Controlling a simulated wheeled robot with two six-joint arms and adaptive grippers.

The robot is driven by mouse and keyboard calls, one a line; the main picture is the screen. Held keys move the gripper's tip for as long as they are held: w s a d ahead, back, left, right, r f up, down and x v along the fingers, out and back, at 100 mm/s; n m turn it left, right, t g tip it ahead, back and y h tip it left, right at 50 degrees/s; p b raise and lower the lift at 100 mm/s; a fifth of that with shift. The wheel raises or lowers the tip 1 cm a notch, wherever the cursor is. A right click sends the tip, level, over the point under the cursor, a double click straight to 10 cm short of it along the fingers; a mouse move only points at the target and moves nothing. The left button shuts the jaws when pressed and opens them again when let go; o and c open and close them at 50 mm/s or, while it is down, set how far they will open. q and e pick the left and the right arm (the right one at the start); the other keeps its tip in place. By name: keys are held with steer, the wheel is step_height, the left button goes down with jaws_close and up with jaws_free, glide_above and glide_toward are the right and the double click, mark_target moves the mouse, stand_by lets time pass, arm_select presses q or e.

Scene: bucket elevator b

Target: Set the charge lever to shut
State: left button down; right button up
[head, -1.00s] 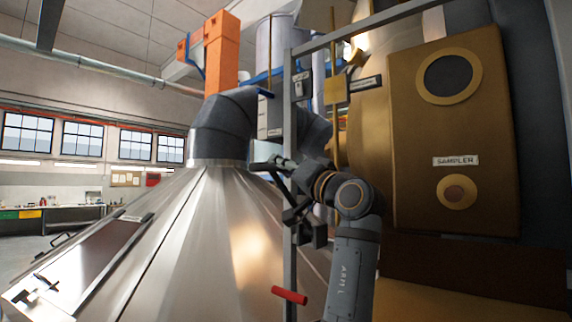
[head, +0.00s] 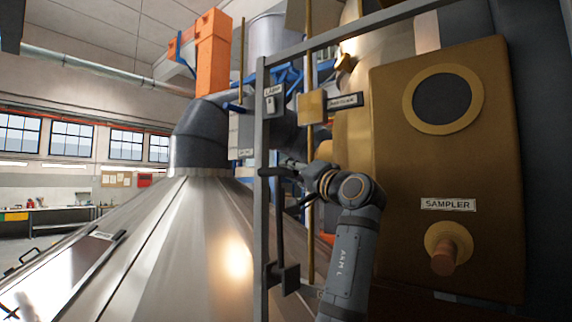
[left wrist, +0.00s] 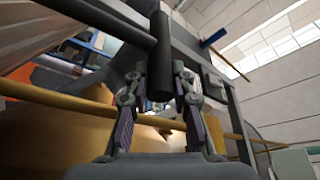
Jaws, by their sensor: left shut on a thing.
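The lever is a dark rod (head: 280,225) that stands about upright beside the grey post, rising from a dark block low on it. Its dark round grip (left wrist: 160,70) lies between the fingers in the left wrist view. I can read no label on the lever. My left gripper (head: 288,166) is at the lever's upper end, shut on the grip; the wrist view shows a finger on either side of it (left wrist: 158,88). In the head view the fingers are small and partly hidden by the wrist. My right gripper is not in view.
A grey post and rail frame (head: 260,200) stands close by the lever. The brass sampler panel (head: 390,180) with a protruding knob (head: 443,257) is right of my arm. A steel cone (head: 180,240) fills the lower left. A thin brass rod (head: 310,210) runs just behind the wrist.

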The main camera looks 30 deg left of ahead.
arm_select(q)
steer(key=shift+w+d+f, duration=0.1)
steer(key=shift+w+f, duration=0.05)
steer(key=shift+w, duration=0.55)
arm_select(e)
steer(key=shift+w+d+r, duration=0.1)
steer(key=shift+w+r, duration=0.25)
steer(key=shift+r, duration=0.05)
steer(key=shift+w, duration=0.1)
arm_select(q)
steer(key=c, duration=1.3)
jaws_free()
steer(key=shift+f, duration=0.1)
steer(key=shift+c, duration=0.2)
steer(key=shift+o, duration=1.1)
steer(key=shift+w, duration=0.35)
steer(key=shift+s+d, duration=0.15)
steer(key=shift+s, duration=0.05)
steer(key=v, duration=0.7)
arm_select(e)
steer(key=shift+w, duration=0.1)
